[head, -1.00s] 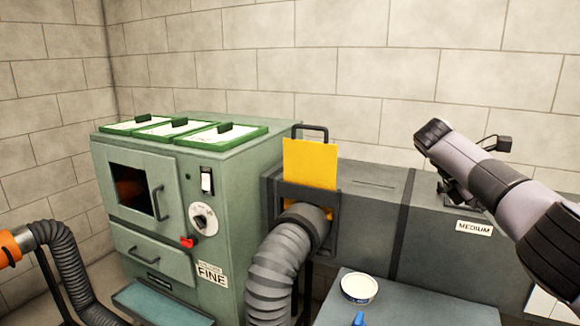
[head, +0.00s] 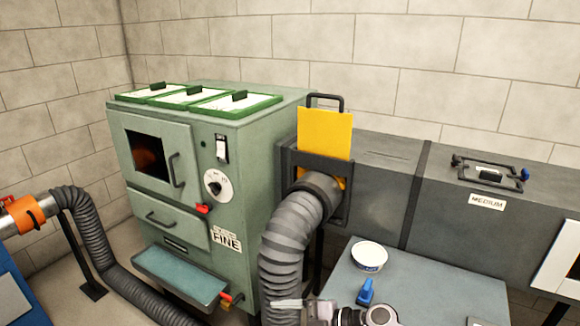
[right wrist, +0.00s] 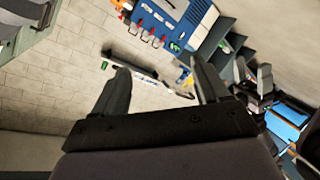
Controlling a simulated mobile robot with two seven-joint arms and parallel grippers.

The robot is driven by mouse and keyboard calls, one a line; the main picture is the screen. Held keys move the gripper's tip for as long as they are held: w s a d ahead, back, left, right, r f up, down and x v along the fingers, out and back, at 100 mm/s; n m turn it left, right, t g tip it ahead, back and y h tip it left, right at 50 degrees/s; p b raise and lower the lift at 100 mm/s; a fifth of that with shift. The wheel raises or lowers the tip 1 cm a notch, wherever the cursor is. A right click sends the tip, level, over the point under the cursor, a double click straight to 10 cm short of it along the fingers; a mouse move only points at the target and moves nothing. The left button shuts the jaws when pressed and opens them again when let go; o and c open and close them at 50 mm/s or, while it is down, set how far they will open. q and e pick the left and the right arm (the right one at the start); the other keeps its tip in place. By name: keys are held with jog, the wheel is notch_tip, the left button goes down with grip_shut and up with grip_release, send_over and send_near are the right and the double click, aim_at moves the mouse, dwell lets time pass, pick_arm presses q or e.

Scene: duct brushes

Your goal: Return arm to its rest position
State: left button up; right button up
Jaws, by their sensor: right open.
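My right gripper (right wrist: 160,68) shows in the right wrist view with its two dark fingers spread apart and nothing between them. Beyond the fingers are a pale block wall and floor area, well apart from them. My left gripper is not in view.
A green cabinet marked FINE (head: 262,160) stands left of a grey duct marked MEDIUM (head: 385,190). A yellow plate (head: 325,133) stands upright above the thick hose (head: 290,235). The grey table (head: 440,290) holds a white tub (head: 369,257) and a blue object (head: 367,292).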

jog(key=s+d+f+m+t+h, duration=0.1)
jog(key=s+d+m+t+h, duration=0.45)
jog(key=d+m+t, duration=0.8)
jog(key=s+d+f+m+g+h, duration=0.3)
jog(key=s+d+f+m, duration=0.1)
jog(key=s, duration=0.3)
jog(key=s+d+f+m+g+h, duration=0.3)
jog(key=s+f+m, duration=0.1)
jog(key=s, duration=0.3)
jog(key=shift+s+d+f+p, duration=0.3)
jog(key=shift+d, duration=0.1)
